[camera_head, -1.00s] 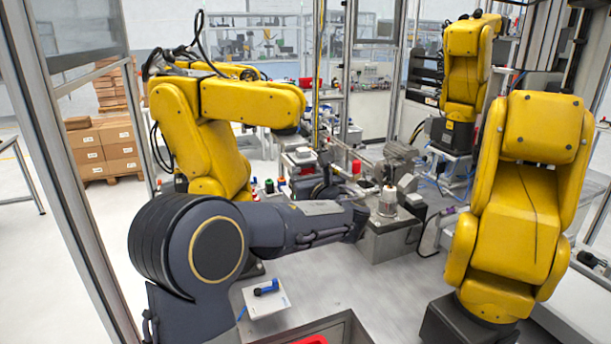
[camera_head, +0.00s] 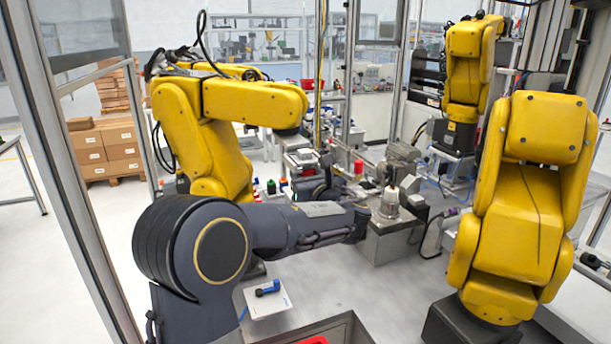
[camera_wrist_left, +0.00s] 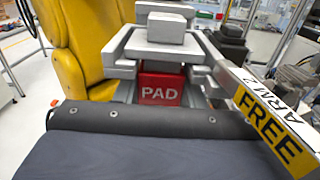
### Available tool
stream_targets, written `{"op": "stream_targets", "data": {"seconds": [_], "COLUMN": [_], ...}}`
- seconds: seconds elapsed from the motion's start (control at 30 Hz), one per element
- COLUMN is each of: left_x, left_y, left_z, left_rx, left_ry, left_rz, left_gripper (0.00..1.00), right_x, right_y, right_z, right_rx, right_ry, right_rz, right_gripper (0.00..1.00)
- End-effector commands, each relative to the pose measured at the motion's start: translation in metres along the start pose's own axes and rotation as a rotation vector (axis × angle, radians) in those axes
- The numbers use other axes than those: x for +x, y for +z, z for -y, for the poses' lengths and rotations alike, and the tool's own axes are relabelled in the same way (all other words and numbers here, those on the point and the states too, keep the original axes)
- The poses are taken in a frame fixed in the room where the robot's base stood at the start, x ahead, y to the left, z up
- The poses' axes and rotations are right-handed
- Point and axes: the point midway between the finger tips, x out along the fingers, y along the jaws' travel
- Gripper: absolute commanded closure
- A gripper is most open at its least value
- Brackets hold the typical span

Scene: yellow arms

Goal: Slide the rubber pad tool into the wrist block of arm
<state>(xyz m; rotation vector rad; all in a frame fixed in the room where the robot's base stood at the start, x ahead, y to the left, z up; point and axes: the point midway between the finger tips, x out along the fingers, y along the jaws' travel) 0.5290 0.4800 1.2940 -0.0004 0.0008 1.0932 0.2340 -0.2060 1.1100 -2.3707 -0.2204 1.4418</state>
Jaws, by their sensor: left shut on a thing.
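A red block marked PAD (camera_wrist_left: 162,90), which I take to be the rubber pad tool, sits in the middle of the left wrist view among silver metal parts. My left gripper (camera_wrist_left: 160,72) is shut on it; the silver parts cover its top and sides. In the head view my left gripper (camera_head: 303,162) is small and partly hidden behind my grey forearm, below the end of the left yellow arm (camera_head: 255,104). That arm's wrist block cannot be told clearly from the silver parts around the pad. My right gripper is in neither view.
A rail labelled FREE and ARM 2 (camera_wrist_left: 262,118) runs close on the right in the wrist view. A second yellow arm (camera_head: 520,210) stands at the right. A white plate with a blue tool (camera_head: 267,288) lies in front. The grey tabletop (camera_head: 365,290) there is mostly clear.

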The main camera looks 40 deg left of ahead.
Motion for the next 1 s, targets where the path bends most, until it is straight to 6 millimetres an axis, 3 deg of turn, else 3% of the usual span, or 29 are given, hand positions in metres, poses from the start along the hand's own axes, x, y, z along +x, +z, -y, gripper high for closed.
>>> {"op": "stream_targets", "data": {"seconds": [0.37,0.4,0.57,0.87,1.0], "left_x": [0.0,0.0,0.0,-0.002,-0.017], "left_y": [-0.002,-0.002,-0.002,-0.004,-0.005], "left_z": [0.0,0.0,0.0,0.0,0.001], "left_rx": [-0.001,-0.001,-0.001,0.001,-0.003], "left_ry": [0.0,0.0,0.0,-0.001,-0.004], "left_rz": [0.002,0.002,0.001,-0.001,0.0], "left_gripper": [1.0,0.6,0.39,0.38,0.38], "right_x": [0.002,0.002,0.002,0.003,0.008], "right_y": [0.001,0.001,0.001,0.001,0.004], "right_z": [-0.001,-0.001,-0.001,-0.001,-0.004], "right_rx": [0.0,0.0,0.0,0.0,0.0], "right_ry": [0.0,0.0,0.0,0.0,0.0], "right_rz": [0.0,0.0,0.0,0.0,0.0], "right_gripper": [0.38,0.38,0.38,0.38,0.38]}}
